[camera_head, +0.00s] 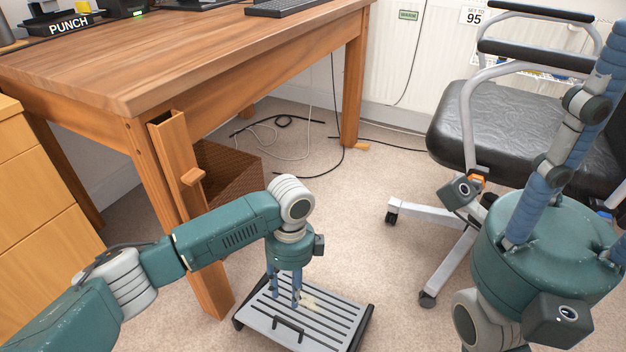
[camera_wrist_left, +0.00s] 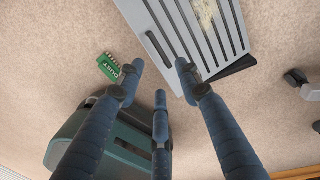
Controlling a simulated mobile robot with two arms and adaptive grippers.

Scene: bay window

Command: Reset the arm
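My left gripper (camera_head: 285,294) hangs with its blue fingers pointing down above a grey slatted footrest (camera_head: 338,328) on the carpet. In the left wrist view its three fingertips (camera_wrist_left: 158,80) are spread apart with only carpet between them, so it is open and empty. The footrest (camera_wrist_left: 144,16) lies beyond the fingertips there. My left arm is bent, reaching in from the left past the desk leg. My right gripper (camera_head: 545,240) is large at the right, its blue fingers pointing up. Its fingertips are cut off by the picture edge, so its opening is hidden.
A wooden desk (camera_head: 200,60) stands at the upper left, with a drawer unit (camera_head: 40,200) beside it. A black office chair (camera_head: 500,125) stands behind my right gripper. Cables (camera_head: 285,122) lie under the desk.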

